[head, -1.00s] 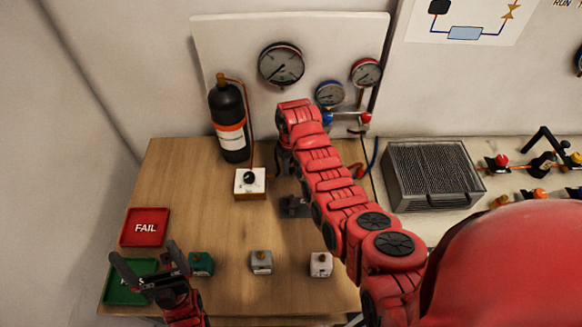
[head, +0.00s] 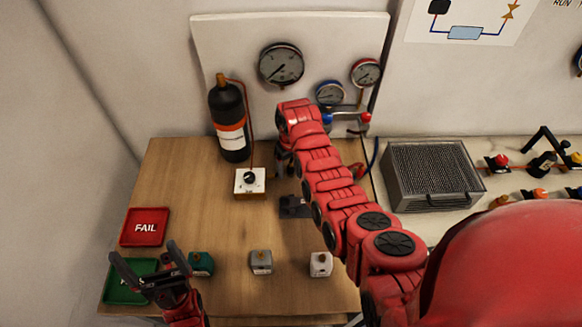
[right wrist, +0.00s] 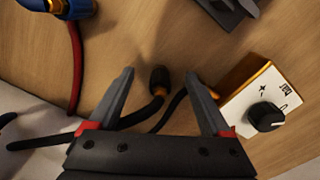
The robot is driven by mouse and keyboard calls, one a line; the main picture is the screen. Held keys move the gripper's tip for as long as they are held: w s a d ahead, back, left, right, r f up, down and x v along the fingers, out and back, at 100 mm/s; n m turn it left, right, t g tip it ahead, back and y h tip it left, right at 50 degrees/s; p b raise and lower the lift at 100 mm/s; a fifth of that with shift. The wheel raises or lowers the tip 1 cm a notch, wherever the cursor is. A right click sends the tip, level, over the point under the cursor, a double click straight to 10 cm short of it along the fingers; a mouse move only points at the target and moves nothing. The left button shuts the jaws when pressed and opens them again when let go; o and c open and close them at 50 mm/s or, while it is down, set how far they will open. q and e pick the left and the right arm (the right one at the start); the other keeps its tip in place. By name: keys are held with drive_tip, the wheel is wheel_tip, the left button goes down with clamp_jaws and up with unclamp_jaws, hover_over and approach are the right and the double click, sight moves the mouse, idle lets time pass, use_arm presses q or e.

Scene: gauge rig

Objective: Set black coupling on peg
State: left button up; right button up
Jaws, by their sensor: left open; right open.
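The black coupling (right wrist: 160,78), a short dark piece with a brownish end on a black hose, lies over the wood in the right wrist view. My right gripper (right wrist: 159,84) is open, its fingers on either side of the coupling with gaps at both sides. In the head view my right gripper (head: 284,165) is partly hidden by its own arm, and the coupling cannot be made out there. A dark grey bracket (head: 294,206) stands on the table; it also shows in the right wrist view (right wrist: 230,10). I cannot tell whether it carries the peg. My left gripper (head: 147,262) is open and empty.
A white knob box (head: 250,183) stands close to my right gripper. A black cylinder (head: 230,120) stands behind it. Red (head: 146,228) and green (head: 122,287) trays lie at left, with several small blocks along the front. A blue fitting (right wrist: 62,6) has a red hose.

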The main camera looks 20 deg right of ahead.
idle(0.3)
wheel_tip(320, 180, up, 5)
drive_tip(key=shift+w+f+b, duration=0.1)
drive_tip(key=shift+f+b, duration=0.1)
drive_tip(key=shift+b, duration=0.75)
wheel_tip(320, 180, up, 13)
drive_tip(key=p, duration=0.7)
drive_tip(key=shift+p, duration=0.35)
drive_tip(key=shift+f, duration=0.15)
